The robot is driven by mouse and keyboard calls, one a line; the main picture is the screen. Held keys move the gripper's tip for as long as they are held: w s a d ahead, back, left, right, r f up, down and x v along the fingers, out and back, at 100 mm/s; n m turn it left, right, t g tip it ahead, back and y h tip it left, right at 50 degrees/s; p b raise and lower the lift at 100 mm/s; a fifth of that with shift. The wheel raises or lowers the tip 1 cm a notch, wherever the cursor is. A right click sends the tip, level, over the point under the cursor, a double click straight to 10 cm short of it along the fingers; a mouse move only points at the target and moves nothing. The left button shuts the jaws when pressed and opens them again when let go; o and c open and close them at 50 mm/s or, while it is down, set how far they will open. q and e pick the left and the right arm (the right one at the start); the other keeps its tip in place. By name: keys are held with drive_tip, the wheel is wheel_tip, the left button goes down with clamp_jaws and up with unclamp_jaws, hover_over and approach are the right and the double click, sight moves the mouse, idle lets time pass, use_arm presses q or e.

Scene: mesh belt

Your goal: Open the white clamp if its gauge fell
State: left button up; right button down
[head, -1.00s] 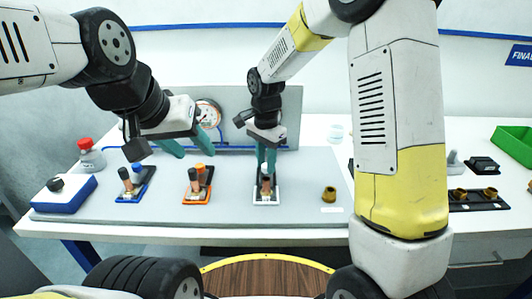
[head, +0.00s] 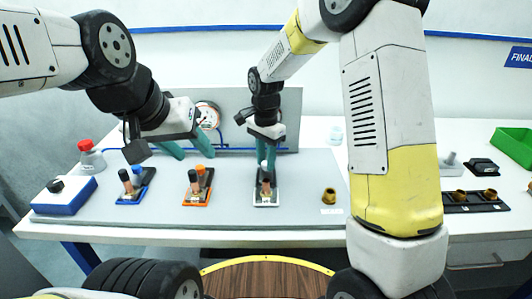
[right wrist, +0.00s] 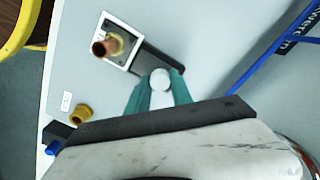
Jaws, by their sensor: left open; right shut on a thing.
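The white clamp (head: 266,198) stands on the grey mat; its white base, copper-coloured post and black bar show in the right wrist view (right wrist: 121,42). My right gripper (head: 266,163) is shut on the clamp's white knob (right wrist: 160,80), with one teal finger on each side of it. My left gripper (head: 188,148) is open and empty, in front of the grey back panel. A round gauge (head: 208,114) on that panel is partly hidden behind my left gripper, and I cannot read its needle.
A blue clamp (head: 133,190) and an orange clamp (head: 197,192) stand left of the white one. A brass fitting (head: 329,195) is to its right. A blue box (head: 64,194) and a red-topped item (head: 87,155) are at far left. A green bin (head: 514,144) is at far right.

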drive_tip(key=c, duration=1.1)
unclamp_jaws()
drive_tip(key=shift+w, duration=0.25)
drive_tip(key=shift+r, duration=0.1)
wheel_tip(320, 180, up, 8)
drive_tip(key=shift+f, duration=0.25)
drive_tip(key=shift+r, duration=0.1)
